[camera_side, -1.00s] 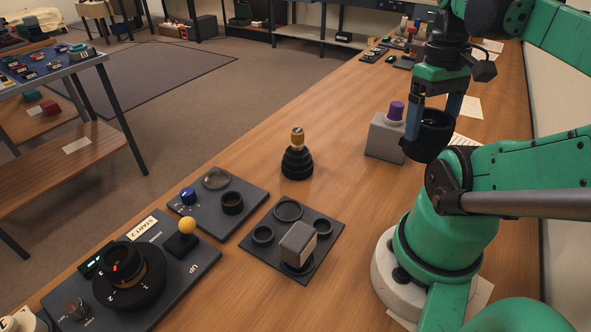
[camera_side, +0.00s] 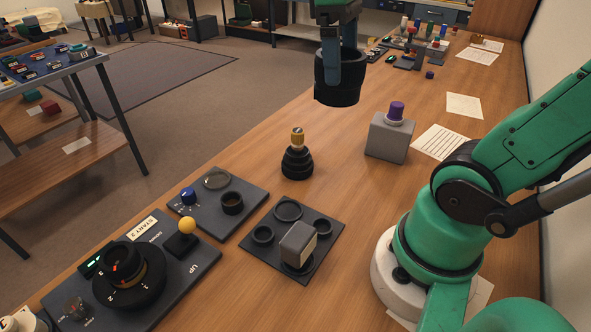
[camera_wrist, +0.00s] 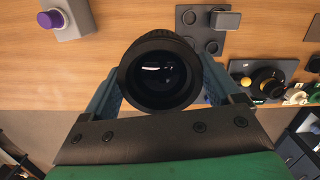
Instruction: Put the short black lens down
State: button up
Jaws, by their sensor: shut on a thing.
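The short black lens (camera_side: 338,82) is held up in the air in the side view, above the table's left edge and higher than the purple-topped grey box. My gripper (camera_side: 341,70) is shut on it, with a finger against its side. In the wrist view the lens (camera_wrist: 160,74) sits between the two fingers of my gripper (camera_wrist: 160,88), its glass end toward the camera. Nothing touches the lens from below.
A grey box (camera_side: 388,140) with a purple knob stands on the wooden table (camera_side: 345,190). A black stepped cone with a brass top (camera_side: 297,160) stands nearer. A dark plate with round cups (camera_side: 325,254) and control panels (camera_side: 150,285) fill the front left.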

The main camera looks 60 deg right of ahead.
jog(key=w+a+n, duration=0.5)
jog(key=a+n, duration=0.2)
jog(key=a, duration=0.6)
jog(key=s+a+f+n+t+h, duration=0.1)
jog(key=s+a+n, duration=0.15)
jog(key=a, duration=0.45)
jog(key=s+a+f+n, duration=0.1)
jog(key=a+n, duration=0.2)
jog(key=a, duration=0.4)
notch_tip(320, 180, down, 19)
jog(key=shift+a+f, duration=0.1)
jog(key=shift+a, duration=0.05)
jog(key=shift+f, duration=0.15)
jog(key=o, duration=1.3)
